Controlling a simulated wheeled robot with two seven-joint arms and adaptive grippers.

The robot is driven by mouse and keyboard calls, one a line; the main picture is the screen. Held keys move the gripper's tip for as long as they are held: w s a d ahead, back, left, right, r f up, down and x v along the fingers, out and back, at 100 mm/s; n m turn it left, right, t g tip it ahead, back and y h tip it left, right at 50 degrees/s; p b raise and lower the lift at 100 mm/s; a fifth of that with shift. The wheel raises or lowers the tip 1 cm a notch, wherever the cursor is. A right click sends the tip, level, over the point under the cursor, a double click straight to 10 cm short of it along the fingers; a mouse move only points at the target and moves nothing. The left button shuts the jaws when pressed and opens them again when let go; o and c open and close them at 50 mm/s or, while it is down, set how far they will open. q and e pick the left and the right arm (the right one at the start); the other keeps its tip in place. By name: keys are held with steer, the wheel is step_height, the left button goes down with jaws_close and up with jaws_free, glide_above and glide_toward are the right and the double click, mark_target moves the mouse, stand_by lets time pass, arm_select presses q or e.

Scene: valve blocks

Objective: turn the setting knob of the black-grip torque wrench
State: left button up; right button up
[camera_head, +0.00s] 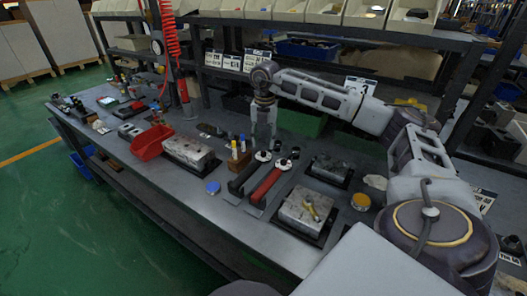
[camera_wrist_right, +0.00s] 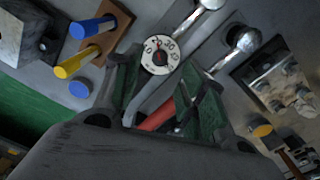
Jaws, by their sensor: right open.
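The black-grip torque wrench (camera_head: 243,179) lies on the bench beside the red-grip wrench (camera_head: 268,184). Its white setting dial with a red pointer (camera_wrist_right: 160,56) shows in the right wrist view, framed by my fingertips. My right gripper (camera_head: 263,139) points down just above that dial in the head view. In the right wrist view the gripper (camera_wrist_right: 162,75) is open, with green finger pads on both sides and nothing held. The red grip (camera_wrist_right: 157,118) shows between the fingers, lower down; its dial is hidden by a finger. Whether the pads touch the knob cannot be told.
A wooden block with yellow and blue handles (camera_head: 238,157) stands close left of the wrenches. A metal valve block (camera_head: 305,211) lies to the right, another (camera_head: 188,151) to the left by a red bin (camera_head: 151,142). A blue lid (camera_head: 213,187) lies in front.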

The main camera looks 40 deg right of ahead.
mark_target(263, 153)
step_height(263, 153, down, 4)
steer(key=shift+f, duration=0.1)
arm_select(q)
steer(key=shift+w+d+r, duration=0.15)
steer(key=shift+d+r, duration=0.1)
steer(key=shift+r, duration=0.25)
steer(key=shift+w+d+r, duration=0.15)
steer(key=shift+d+r, duration=0.05)
steer(key=shift+r, duration=0.3)
arm_select(e)
steer(key=shift+f, duration=0.4)
arm_select(q)
steer(key=shift+w, duration=0.35)
arm_select(e)
jaws_close()
